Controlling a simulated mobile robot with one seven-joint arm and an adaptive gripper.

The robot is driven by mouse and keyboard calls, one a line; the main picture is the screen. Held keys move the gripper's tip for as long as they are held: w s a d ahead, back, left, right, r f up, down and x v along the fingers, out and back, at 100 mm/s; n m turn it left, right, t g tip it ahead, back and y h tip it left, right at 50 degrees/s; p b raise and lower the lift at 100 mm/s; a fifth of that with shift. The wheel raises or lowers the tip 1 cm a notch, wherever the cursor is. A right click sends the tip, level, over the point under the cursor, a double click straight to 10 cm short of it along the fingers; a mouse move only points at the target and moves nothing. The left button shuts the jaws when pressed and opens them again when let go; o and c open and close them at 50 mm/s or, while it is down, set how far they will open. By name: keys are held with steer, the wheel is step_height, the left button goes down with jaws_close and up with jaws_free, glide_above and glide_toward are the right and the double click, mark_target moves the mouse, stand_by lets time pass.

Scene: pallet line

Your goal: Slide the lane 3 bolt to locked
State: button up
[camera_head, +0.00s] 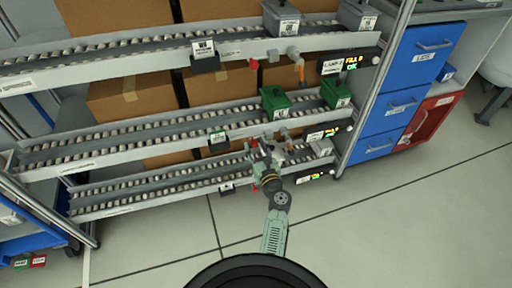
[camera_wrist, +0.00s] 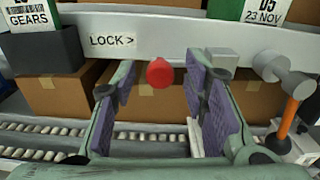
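My gripper (camera_wrist: 160,92) is open, its purple-padded fingers either side of a red round knob (camera_wrist: 159,72). A gap shows on both sides of the knob, wider on the right. The knob stands at the lower edge of a pale rail (camera_wrist: 180,42). A label reading LOCK with a right-pointing arrow (camera_wrist: 112,41) is left of the knob. A grey block (camera_wrist: 222,58) sits to its right, partly behind the right finger. In the head view my gripper (camera_head: 262,152) is at the front of the middle rack level. I cannot read a lane number there.
An orange-handled lever (camera_wrist: 288,115) hangs right of my gripper. A dark label holder (camera_wrist: 48,53) is at left. Green bins (camera_head: 275,103) stand on the middle rollers. The lower roller level (camera_head: 150,188) runs below. Open floor (camera_head: 380,230) lies in front.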

jaws_close()
stand_by(0.7)
